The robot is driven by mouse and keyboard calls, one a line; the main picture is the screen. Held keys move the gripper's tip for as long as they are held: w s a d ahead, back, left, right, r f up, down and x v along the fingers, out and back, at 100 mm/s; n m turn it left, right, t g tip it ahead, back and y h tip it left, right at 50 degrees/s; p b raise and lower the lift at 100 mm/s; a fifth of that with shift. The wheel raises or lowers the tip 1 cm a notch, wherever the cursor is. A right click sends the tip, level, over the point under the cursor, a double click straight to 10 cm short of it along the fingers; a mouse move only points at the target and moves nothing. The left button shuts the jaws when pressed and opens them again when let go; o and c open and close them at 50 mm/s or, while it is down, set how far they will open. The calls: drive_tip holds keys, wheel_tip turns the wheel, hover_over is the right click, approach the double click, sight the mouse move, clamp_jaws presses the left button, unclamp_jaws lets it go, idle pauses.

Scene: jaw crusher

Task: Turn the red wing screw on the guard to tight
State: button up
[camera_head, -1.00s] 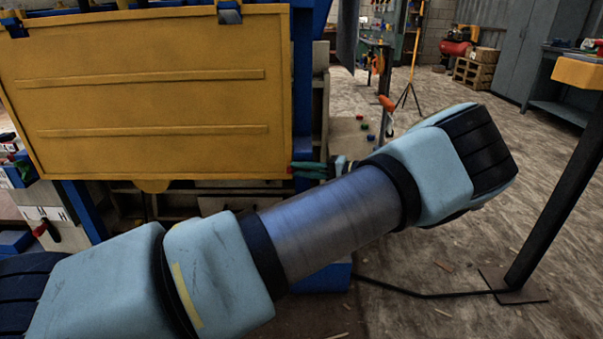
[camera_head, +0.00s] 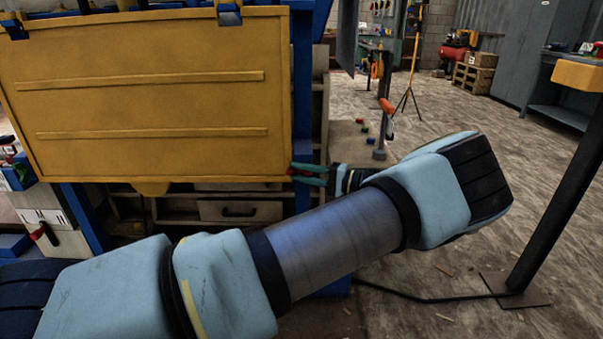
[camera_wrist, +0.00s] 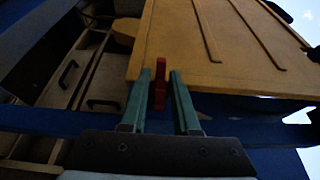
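The yellow guard (camera_head: 150,105) is a large ribbed panel hanging upright at the left of the head view. It also fills the upper middle of the wrist view (camera_wrist: 195,65). The red wing screw (camera_wrist: 160,75) is at the guard's lower edge; in the head view only a small red spot (camera_head: 291,171) shows at the lower right corner. My gripper (camera_wrist: 160,72) has green fingers, one on each side of the screw, with thin gaps that make it look open around it. In the head view my gripper (camera_head: 296,172) reaches the corner from the right.
A blue frame post (camera_head: 303,80) stands right behind the guard's edge. A drawer (camera_head: 240,211) lies below the guard. A dark post with a yellow top (camera_head: 555,190) stands at the right, with a cable on the floor. The floor between is mostly clear.

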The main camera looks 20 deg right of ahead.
drive_tip(key=shift+o, duration=1)
drive_tip(key=b+v, duration=0.1)
drive_tip(key=v, duration=0.9)
drive_tip(key=shift+s+d, duration=0.25)
drive_tip(key=shift+s, duration=0.05)
